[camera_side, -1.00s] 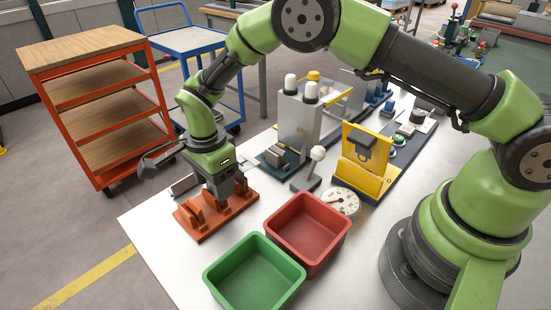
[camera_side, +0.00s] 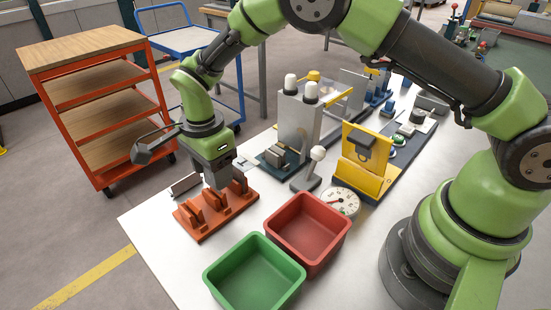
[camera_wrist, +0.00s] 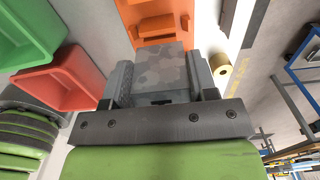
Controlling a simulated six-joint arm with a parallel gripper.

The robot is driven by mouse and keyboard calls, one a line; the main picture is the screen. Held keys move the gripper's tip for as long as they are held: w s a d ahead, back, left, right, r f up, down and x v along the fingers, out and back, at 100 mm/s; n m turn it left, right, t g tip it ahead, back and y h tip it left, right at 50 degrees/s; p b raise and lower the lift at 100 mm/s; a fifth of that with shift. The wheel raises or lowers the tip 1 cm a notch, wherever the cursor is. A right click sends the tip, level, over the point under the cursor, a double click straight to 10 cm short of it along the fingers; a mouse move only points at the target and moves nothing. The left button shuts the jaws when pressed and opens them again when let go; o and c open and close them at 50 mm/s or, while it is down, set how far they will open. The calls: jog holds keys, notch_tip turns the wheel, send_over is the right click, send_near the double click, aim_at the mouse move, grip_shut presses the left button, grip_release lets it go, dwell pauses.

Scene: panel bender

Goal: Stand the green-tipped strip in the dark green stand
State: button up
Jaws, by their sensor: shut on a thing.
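My gripper (camera_side: 219,182) is just above the orange-red slotted stand (camera_side: 216,214) at the table's left corner, pointing down. In the wrist view my gripper (camera_wrist: 160,75) is shut on a grey, mottled metal piece (camera_wrist: 160,68), which seems to be the strip. Its tip is hidden, so no green end shows. The orange-red stand also shows in the wrist view (camera_wrist: 150,8), beyond the fingertips.
A green bin (camera_side: 254,272) and a red bin (camera_side: 308,230) stand to the right of the orange-red stand. A grey machine (camera_side: 300,122), a ball-topped lever (camera_side: 317,154), a dial (camera_side: 341,201) and a yellow fixture (camera_side: 364,165) stand behind. A dark plate (camera_side: 186,184) sits behind the orange-red stand.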

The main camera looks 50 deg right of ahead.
jog(key=shift+r, duration=1.65)
jog(key=shift+d, duration=0.1)
send_near(277, 151)
jog(key=shift+h, duration=0.3)
jog(key=shift+f, duration=2.7)
jog(key=shift+f, duration=1.5)
jog(key=o, duration=1.1)
jog(key=shift+o, duration=0.2)
